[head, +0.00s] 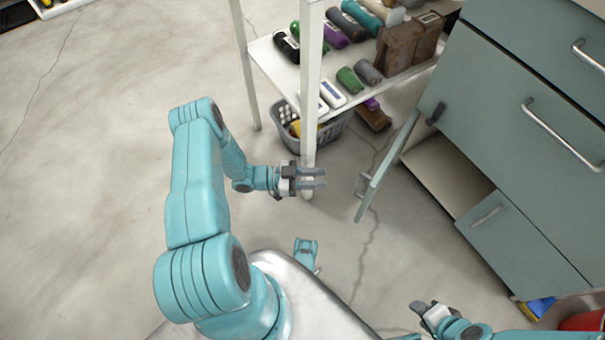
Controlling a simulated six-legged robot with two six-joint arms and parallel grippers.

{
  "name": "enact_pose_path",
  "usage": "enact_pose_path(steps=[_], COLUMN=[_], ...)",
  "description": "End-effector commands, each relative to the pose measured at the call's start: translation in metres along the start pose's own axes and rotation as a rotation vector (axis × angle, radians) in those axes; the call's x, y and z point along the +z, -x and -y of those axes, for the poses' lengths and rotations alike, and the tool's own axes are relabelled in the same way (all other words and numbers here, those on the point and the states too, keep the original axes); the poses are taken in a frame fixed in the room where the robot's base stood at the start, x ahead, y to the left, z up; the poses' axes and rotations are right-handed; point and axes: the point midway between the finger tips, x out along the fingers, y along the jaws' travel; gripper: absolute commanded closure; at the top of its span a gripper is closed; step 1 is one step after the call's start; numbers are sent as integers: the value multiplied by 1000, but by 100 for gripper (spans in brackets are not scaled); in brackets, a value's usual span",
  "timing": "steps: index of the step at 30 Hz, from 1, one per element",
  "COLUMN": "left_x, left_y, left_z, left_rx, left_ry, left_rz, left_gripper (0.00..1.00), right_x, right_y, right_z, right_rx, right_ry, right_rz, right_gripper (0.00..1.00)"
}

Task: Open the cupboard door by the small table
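The grey-green cupboard door (390,163) stands ajar, swung out to the left of its cabinet. Its metal handle (361,186) is on the left face near the free edge. Part of the pale cupboard interior (445,172) shows behind it. My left gripper (318,178) is open and empty, its fingers pointing right toward the handle with a gap between. It appears in front of the white leg of the small table (308,100). My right gripper (416,321) is at the bottom edge, partly cut off, apart from the door; its finger opening is unclear.
The table's lower shelf holds several rolled and boxed items, with a grey basket (331,133) beneath. Closed drawers (545,105) and a lower front (512,245) are at right. Blue-yellow and red items (580,321) lie bottom right. The floor at left (90,190) is clear.

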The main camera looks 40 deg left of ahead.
Motion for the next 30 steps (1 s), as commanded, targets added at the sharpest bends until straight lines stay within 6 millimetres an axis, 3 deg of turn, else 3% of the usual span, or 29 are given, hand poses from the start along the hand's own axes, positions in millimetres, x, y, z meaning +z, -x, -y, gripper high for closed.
enact_pose_path(steps=[6, 17, 20, 26, 30], left_x=[0, 0, 0, -2, -19], left_y=[34, 41, 40, 40, 37], left_z=[0, 0, 0, 0, 1], left_rx=[-2, 0, 0, 0, 6], left_ry=[0, 0, 0, 0, -2], left_rz=[0, 0, 0, 0, -1], left_gripper=[68, 68, 98, 100, 100], right_x=[4, 5, 5, 5, 6], right_y=[7, 7, 7, 9, 23], right_z=[2, 2, 2, 3, 8], right_rx=[1, 1, 1, 1, 1], right_ry=[-4, -5, -5, -4, -3], right_rz=[17, 20, 20, 20, 25], right_gripper=[57, 57, 57, 57, 57])
